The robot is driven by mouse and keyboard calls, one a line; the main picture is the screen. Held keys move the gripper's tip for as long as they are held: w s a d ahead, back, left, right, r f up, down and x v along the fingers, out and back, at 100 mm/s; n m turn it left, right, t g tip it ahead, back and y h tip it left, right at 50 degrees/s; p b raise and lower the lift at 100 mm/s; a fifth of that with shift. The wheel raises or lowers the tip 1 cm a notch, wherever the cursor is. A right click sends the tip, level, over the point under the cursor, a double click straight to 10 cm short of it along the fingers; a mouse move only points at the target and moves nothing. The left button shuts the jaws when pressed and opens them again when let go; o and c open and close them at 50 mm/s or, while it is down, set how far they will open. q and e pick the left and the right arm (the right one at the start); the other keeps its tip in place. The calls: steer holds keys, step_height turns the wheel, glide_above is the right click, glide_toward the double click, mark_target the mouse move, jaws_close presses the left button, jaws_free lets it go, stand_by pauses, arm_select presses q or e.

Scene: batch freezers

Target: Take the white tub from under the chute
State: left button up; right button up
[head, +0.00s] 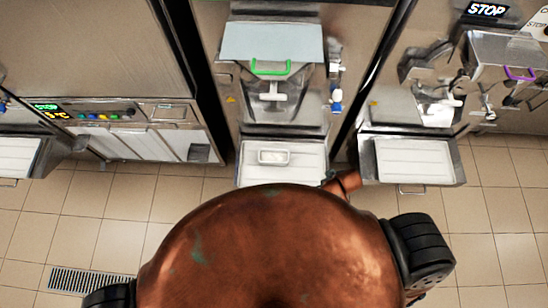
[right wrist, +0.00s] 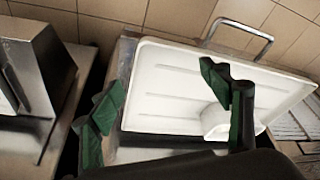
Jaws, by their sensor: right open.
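The white tub (head: 274,157) is a small rectangular open container on the white shelf tray (head: 254,174), below the chute (head: 272,97) of the middle freezer. In the right wrist view the tub (right wrist: 212,117) is partly hidden behind one finger. My right gripper (right wrist: 165,98) is open, with green-padded fingers on dark links, and nothing is between them. I cannot tell whether a finger touches the tub. My left gripper is not in view.
Another freezer with a white tray (head: 412,160) stands at the right, and one with a tray (head: 14,155) at the left. A metal handle (right wrist: 240,35) sticks out from the middle tray's edge. The tiled floor (head: 497,215) is clear at the right.

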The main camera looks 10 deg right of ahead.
steer(key=w+a+r+n+y+p, duration=0.1)
steer(key=w+a+r+n+y, duration=0.35)
steer(key=w+a, duration=0.6)
steer(key=n+g+h, duration=0.1)
steer(key=n+g, duration=0.1)
steer(key=n, duration=0.5)
glide_toward(270, 160)
steer(key=x, duration=0.5)
steer(key=shift+w+a+f, duration=0.1)
steer(key=shift+f, duration=0.2)
steer(key=shift+c, duration=0.3)
steer(key=c, duration=1.5)
